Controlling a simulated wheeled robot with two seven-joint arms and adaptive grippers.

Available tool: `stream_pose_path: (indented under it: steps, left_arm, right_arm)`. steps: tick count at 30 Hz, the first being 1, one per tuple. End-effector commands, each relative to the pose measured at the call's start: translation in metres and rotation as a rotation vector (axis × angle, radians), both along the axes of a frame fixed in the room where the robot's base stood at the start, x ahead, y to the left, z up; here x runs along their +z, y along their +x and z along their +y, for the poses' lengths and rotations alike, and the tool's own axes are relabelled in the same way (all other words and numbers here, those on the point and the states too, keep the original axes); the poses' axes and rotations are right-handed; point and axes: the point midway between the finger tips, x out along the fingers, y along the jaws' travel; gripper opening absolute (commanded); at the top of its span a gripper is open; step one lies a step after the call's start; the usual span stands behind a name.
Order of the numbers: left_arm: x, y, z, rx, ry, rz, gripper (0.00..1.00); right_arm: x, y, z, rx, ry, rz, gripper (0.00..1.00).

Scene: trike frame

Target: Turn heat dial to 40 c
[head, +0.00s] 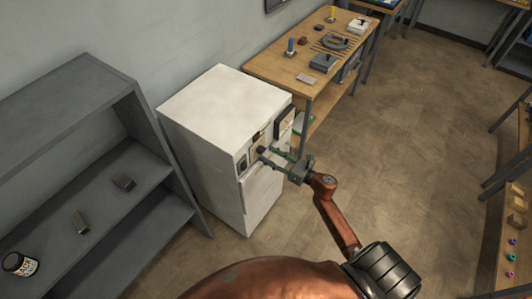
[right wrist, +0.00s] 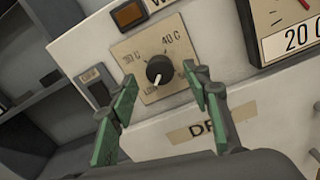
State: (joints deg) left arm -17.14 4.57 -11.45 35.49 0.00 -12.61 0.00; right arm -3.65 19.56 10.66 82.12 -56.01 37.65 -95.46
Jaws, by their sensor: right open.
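The heat dial (right wrist: 160,70) is a black round knob with a white pointer, on a beige plate on the white cabinet's front. In the right wrist view its pointer aims down and slightly left, near a label reading LOW. The 30 C mark (right wrist: 132,56) is upper left of the knob and the 40 C mark (right wrist: 177,42) is upper right. My right gripper (right wrist: 162,78) is open, its green-padded fingers on either side of the knob, with gaps visible. In the head view my right gripper (head: 270,159) reaches the cabinet front. My left gripper is not in view.
The white cabinet (head: 222,103) also bears a gauge (right wrist: 290,25) labelled 20 C, an amber indicator (right wrist: 129,14) and a dark switch (right wrist: 95,87). A grey shelf (head: 60,115) stands left and a wooden workbench (head: 285,65) behind. Open floor (head: 410,130) lies to the right.

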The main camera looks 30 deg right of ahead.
Motion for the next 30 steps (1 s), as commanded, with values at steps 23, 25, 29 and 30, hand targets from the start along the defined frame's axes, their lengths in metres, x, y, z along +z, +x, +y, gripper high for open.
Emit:
stream_pose_path:
  steps: [23, 25, 29, 30]
  left_arm:
    - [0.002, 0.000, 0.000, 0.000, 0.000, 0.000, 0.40]
    - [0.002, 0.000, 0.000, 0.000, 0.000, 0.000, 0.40]
    - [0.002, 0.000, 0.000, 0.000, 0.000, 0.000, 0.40]
    - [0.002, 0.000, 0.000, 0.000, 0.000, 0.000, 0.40]
  right_arm:
    - [-0.001, 0.021, 0.009, -0.001, 0.004, 0.002, 0.27]
    - [-0.001, 0.021, 0.009, -0.001, 0.004, 0.002, 0.22]
    - [-0.001, 0.021, 0.009, -0.001, 0.004, 0.002, 0.13]
    - [-0.001, 0.021, 0.009, -0.001, 0.004, 0.002, 0.11]
